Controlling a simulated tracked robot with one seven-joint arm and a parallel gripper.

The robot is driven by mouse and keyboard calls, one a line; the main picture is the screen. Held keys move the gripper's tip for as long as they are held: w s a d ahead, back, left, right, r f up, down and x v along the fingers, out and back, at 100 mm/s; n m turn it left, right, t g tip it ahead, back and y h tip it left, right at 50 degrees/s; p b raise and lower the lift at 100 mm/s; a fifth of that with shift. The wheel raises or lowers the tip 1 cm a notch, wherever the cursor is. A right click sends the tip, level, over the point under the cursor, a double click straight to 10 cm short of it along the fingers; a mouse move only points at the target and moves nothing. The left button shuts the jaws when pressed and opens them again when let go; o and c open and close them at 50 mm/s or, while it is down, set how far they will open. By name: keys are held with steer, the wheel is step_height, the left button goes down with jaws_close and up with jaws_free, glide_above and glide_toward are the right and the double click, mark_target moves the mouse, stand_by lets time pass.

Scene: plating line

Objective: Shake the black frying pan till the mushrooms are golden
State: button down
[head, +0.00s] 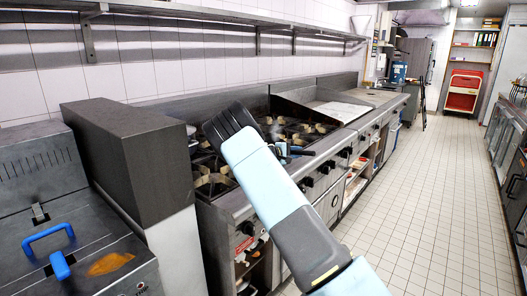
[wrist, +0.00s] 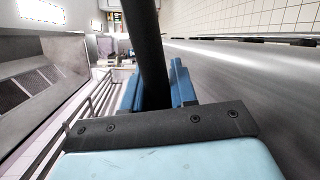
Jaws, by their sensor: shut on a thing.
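My gripper (wrist: 155,82) has its blue fingers shut on a black bar, which looks like the handle of the black frying pan (wrist: 142,40). The handle runs up out of the top of the wrist view. In the head view my gripper (head: 283,150) is mostly behind my pale blue arm, above the front of the stove. A short black handle end (head: 301,152) sticks out to its right. The pan's body is not clear in either view, and I cannot see any mushrooms or their colour.
The stove (head: 325,180) has several burners and a flat griddle (head: 340,110) further back. A fryer (head: 45,150) with blue handles (head: 48,238) and a tall grey block (head: 125,155) stand at left. A shelf (head: 200,15) runs above. The tiled floor (head: 430,190) is clear.

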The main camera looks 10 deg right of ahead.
steer(key=w+a, duration=0.2)
steer(key=w, duration=0.1)
steer(key=shift+f, duration=0.1)
steer(key=s+d, duration=0.1)
steer(key=s, duration=0.1)
steer(key=s+d, duration=0.1)
steer(key=shift+s+d, duration=0.15)
steer(key=shift+s, duration=0.2)
steer(key=w+a, duration=0.1)
steer(key=w, duration=0.1)
steer(key=w+a, duration=0.1)
steer(key=shift+w+a, duration=0.15)
steer(key=shift+w, duration=0.25)
steer(key=shift+s, duration=0.15)
stand_by(4.0)
steer(key=s+d, duration=0.2)
steer(key=s, duration=0.1)
steer(key=shift+s+d, duration=0.15)
steer(key=shift+s, duration=0.05)
steer(key=shift+w+a, duration=0.6)
steer(key=shift+w, duration=0.35)
steer(key=shift+w+a, duration=0.55)
steer(key=shift+w, duration=0.35)
steer(key=shift+s, duration=0.15)
